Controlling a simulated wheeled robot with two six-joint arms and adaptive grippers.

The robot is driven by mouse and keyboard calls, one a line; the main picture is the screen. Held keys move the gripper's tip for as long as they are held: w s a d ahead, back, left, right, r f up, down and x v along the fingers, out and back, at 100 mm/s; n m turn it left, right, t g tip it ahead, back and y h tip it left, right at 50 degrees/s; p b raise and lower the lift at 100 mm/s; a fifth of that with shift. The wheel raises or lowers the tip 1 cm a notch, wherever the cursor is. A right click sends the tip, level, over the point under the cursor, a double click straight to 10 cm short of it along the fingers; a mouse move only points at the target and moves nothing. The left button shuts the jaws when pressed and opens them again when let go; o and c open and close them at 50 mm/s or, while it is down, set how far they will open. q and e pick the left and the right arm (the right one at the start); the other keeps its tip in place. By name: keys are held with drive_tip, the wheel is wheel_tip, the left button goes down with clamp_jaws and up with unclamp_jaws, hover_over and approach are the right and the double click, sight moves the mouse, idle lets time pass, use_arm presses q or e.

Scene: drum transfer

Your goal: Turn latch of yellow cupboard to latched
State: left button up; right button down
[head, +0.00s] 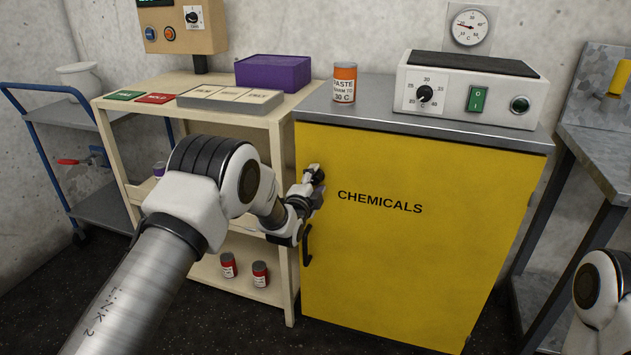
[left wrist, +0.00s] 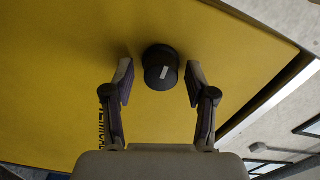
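The yellow cupboard (head: 420,255) is marked CHEMICALS, and its door looks closed. My left gripper (head: 313,185) is at the upper left of the door, facing it. In the left wrist view the latch (left wrist: 161,68) is a round black knob with a short white mark on its face. My left gripper (left wrist: 160,82) is open there, with one finger on each side of the knob and a visible gap on both sides. In the head view the gripper hides most or all of the knob. Of my right arm only a link shows; its gripper is out of view.
A black door handle (head: 308,245) sits just below my left gripper. A heating unit (head: 470,88) and a paste can (head: 345,83) stand on the cupboard top. A beige shelf (head: 283,150) stands close on the left, and a grey metal table (head: 600,160) on the right.

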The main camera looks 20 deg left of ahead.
use_arm(q)
drive_tip(key=s, duration=1.2)
drive_tip(key=shift+a, duration=0.2)
